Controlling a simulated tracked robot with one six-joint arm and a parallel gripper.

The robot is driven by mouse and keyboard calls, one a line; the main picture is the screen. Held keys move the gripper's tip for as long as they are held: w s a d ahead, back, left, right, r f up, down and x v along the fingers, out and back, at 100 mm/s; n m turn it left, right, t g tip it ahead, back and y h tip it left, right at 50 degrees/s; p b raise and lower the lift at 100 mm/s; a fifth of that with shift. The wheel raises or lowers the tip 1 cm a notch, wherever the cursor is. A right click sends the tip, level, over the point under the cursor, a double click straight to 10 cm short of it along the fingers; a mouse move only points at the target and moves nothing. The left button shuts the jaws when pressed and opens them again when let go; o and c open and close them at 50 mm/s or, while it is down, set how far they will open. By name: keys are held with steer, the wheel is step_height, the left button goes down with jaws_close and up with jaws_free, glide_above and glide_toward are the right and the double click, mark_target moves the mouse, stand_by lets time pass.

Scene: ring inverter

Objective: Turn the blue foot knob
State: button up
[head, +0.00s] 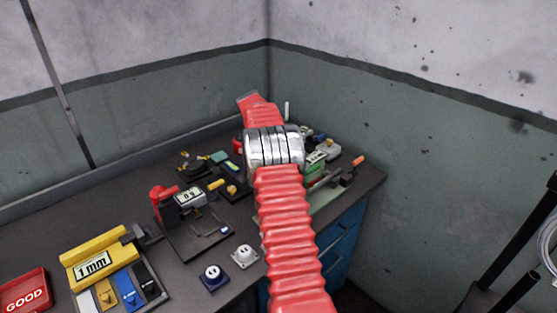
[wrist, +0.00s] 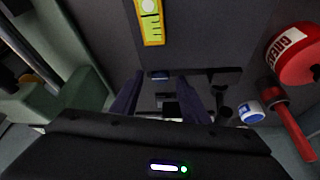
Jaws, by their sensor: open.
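I cannot pick out the blue foot knob with certainty. In the wrist view a small blue-and-white round part (wrist: 250,112) lies right of my gripper, apart from its fingers. A small dark blue piece (wrist: 159,75) shows beyond the gap between the fingertips. My gripper (wrist: 160,82) is open, its two dark fingers apart with nothing clearly held between them. In the head view my red arm reaches over the back of the bench, and the gripper is hidden behind it.
The bench (head: 120,205) meets green walls at a corner. A yellow gauge (head: 95,262), a red GOOD tray (head: 25,292), a dark blue socket-like block (head: 214,276) and a white one (head: 245,256) stand left of my arm. In the wrist view a red cylinder (wrist: 296,55) is at right.

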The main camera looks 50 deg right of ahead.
steer(key=shift+d+f, duration=0.2)
steer(key=shift+f, duration=0.3)
steer(key=shift+c, duration=0.6)
jaws_close()
